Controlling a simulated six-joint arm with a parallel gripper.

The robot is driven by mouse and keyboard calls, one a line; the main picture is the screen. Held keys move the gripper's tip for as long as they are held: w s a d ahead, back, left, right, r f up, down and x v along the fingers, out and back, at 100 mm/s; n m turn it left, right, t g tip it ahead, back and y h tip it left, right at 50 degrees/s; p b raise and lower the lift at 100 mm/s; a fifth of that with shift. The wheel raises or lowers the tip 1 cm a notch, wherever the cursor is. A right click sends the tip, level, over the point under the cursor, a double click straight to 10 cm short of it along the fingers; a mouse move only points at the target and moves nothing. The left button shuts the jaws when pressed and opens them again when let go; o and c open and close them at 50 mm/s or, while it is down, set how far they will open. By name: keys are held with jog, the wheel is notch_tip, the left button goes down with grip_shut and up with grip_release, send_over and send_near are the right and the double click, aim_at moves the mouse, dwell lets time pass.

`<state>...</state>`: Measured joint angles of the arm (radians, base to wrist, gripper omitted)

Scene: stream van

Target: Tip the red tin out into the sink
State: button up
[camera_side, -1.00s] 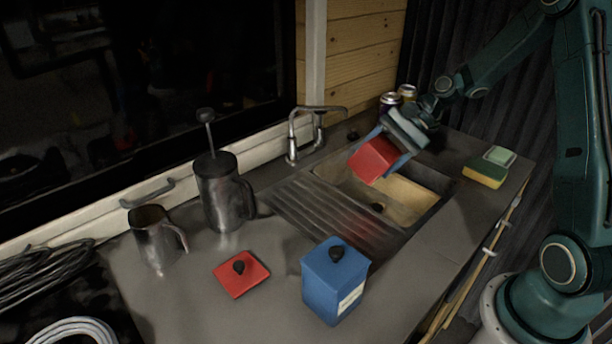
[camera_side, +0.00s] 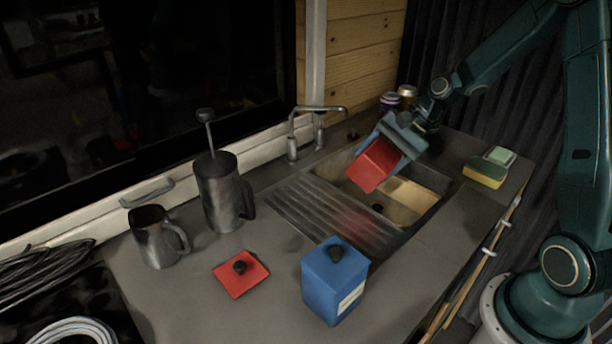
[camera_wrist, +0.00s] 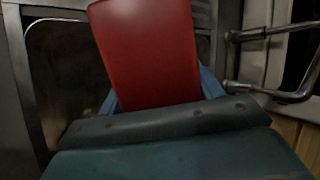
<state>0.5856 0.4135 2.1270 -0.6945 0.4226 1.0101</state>
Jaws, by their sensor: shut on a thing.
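The red tin (camera_side: 373,167) is held above the sink (camera_side: 414,217), tilted over to the left. My gripper (camera_side: 391,146) is shut on it, with its blue fingers along the tin's sides. In the wrist view the tin (camera_wrist: 150,55) stands out between the blue fingers (camera_wrist: 160,95). The tin's mouth and contents are hidden. The sink has a pale basin with a dark drain. The red lid (camera_side: 241,273) with a black knob lies flat on the counter at the front left.
A blue tin (camera_side: 334,283) with its lid on stands at the counter's front. A steel press (camera_side: 222,195) and a steel jug (camera_side: 158,238) stand left. The tap (camera_side: 305,130) rises behind the sink. Cans (camera_side: 390,101) stand behind my gripper; a sponge (camera_side: 485,174) lies right.

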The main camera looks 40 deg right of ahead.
jog(key=shift+a+h, duration=0.15)
jog(key=shift+h, duration=0.15)
